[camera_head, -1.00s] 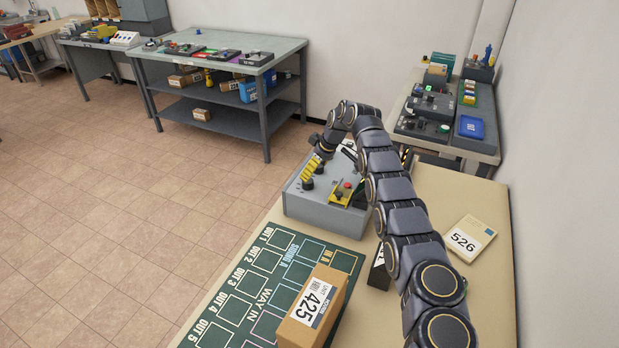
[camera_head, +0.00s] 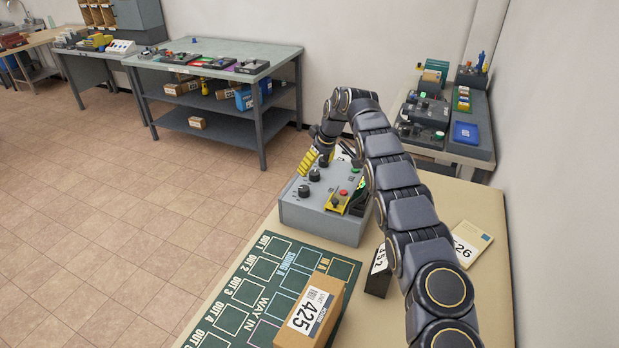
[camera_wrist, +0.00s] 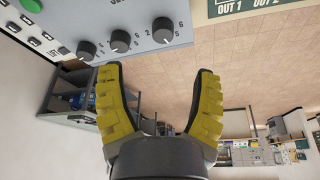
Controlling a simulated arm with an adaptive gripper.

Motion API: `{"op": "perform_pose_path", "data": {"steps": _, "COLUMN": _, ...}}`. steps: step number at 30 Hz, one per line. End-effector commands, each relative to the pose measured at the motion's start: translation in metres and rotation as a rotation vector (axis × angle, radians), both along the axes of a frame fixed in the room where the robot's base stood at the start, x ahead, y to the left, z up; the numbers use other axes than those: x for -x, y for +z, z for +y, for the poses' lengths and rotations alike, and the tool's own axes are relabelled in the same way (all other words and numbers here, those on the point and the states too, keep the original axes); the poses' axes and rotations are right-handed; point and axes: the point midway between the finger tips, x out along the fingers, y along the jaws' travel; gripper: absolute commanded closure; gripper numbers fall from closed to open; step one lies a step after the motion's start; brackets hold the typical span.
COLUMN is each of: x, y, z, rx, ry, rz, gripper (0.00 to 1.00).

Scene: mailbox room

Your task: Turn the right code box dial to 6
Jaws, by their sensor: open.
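The grey code box (camera_head: 322,216) stands on the bench beyond the mat, with a row of black dials on top. The right dial (camera_wrist: 162,30) is the one nearest the mat; the numbers 2, 6 and 5 show around it. It also shows in the head view (camera_head: 304,190). The middle dial (camera_wrist: 120,40) and left dial (camera_wrist: 86,49) sit beside it. I cannot tell which number the right dial points to. My gripper (camera_wrist: 159,72) has yellow-padded fingers, spread apart and empty. In the head view, my gripper (camera_head: 307,162) hangs above the box's dial edge, clear of the right dial.
A yellow panel with a red button (camera_head: 340,199) is on the box. The green mat (camera_head: 257,262) and the brown 425 parcel (camera_head: 312,315) lie in front. A dark 452 box (camera_head: 378,272) and the 526 packet (camera_head: 468,243) are by my arm.

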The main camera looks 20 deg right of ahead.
Motion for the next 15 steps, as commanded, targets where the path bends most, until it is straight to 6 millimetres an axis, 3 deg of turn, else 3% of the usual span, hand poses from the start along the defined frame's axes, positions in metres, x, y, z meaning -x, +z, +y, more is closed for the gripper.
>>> {"op": "perform_pose_path", "data": {"steps": 9, "x": -0.008, "y": -0.023, "z": 0.026, "rx": 0.047, "ry": -0.690, "rz": 0.025, "gripper": 0.35}}
{"op": "perform_pose_path", "data": {"steps": 15, "x": -0.008, "y": -0.026, "z": 0.036, "rx": 0.040, "ry": -0.941, "rz": -0.032, "gripper": 0.35}}
